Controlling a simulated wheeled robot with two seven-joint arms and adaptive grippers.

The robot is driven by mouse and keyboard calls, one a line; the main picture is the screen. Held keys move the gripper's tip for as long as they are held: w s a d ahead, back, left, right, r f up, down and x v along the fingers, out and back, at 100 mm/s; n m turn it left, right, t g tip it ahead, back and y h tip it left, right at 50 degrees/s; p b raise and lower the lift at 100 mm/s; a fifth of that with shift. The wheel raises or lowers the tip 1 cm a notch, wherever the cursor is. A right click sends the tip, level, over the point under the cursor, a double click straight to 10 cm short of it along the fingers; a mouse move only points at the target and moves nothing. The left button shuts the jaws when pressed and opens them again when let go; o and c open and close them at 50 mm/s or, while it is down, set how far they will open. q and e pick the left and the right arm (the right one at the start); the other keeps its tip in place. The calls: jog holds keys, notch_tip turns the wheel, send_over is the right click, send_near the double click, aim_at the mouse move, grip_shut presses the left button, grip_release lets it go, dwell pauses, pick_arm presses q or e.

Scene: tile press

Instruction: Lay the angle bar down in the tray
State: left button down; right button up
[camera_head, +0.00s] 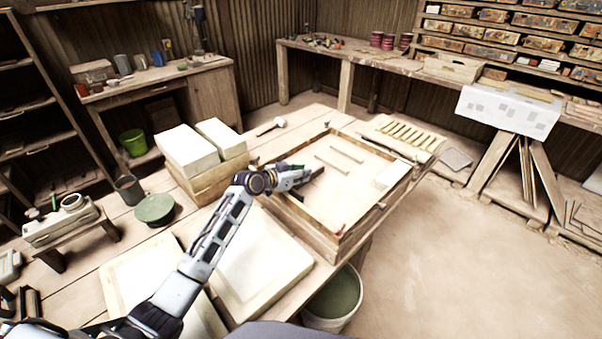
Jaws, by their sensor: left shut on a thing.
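My left gripper (300,181) reaches in over the left part of the large wooden tray (303,226). It is shut on a small dark, reddish-brown piece (317,173), which I take to be the angle bar; the fingers hide much of it. I cannot tell whether it touches the tray floor. My right gripper is not in view.
Pale stacked blocks (188,150) stand left of the tray, with a green bowl (155,209) nearby. Pale slabs (256,263) lie in front, and a bucket (334,300) is below the tray's near corner. A slatted rack (405,134) lies behind. Open floor is at right.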

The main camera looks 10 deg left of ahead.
pick_arm(q)
jog(key=shift+f, duration=0.1)
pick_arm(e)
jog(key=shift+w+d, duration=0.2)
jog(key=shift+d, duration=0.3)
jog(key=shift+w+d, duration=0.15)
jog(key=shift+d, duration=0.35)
pick_arm(q)
jog(key=shift+f, duration=0.25)
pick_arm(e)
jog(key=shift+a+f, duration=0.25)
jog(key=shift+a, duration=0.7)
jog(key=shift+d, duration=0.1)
